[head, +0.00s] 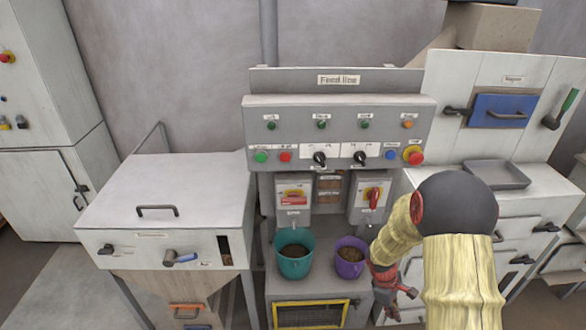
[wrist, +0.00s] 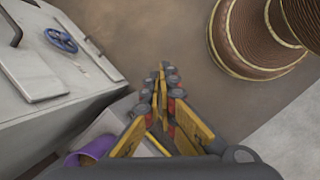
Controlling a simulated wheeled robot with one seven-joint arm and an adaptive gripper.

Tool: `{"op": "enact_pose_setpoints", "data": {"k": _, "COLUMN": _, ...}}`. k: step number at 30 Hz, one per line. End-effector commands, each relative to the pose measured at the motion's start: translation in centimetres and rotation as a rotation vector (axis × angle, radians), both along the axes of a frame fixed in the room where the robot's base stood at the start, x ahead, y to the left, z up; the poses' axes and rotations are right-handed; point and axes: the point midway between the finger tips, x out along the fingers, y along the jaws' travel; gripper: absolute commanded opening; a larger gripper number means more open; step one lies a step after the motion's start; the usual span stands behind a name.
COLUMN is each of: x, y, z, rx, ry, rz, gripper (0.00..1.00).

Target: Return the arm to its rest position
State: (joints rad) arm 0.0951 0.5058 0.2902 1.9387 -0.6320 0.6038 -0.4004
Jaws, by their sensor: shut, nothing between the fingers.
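My arm reaches in from the lower right of the head view, with pale yellow sleeves and a dark round joint. My gripper (head: 402,301) hangs low at the right of the purple bucket (head: 351,256), in front of the feed line machine. In the wrist view my gripper (wrist: 160,78) has its yellow-padded fingers brought together with nothing between them. The purple bucket also shows at the lower left of the wrist view (wrist: 92,152), partly hidden by the gripper. I cannot tell from these views whether the gripper touches anything.
The feed line panel (head: 340,107) has buttons, knobs and two switch boxes. A teal bucket (head: 294,266) stands left of the purple one; both hold brown material. A white hopper cabinet (head: 165,205) is at left. A grey tray (head: 497,175) lies on the right cabinet. Floor shows below my fingers.

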Motion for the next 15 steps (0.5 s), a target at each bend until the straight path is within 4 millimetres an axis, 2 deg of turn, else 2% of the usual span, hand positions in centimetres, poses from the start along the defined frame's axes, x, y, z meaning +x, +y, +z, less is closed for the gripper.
{"op": "enact_pose_setpoints", "data": {"k": 1, "x": -0.6, "y": 0.5, "z": 2.5, "rx": -0.002, "ry": -0.029, "rz": -0.075, "gripper": 0.00}}
{"op": "enact_pose_setpoints", "data": {"k": 6, "x": -3.7, "y": 2.4, "z": 9.3, "rx": 0.008, "ry": -0.105, "rz": -0.328, "gripper": 0.00}}
{"op": "enact_pose_setpoints", "data": {"k": 15, "x": -9.5, "y": 6.5, "z": 19.1, "rx": 0.087, "ry": -0.231, "rz": -0.664, "gripper": 0.00}}
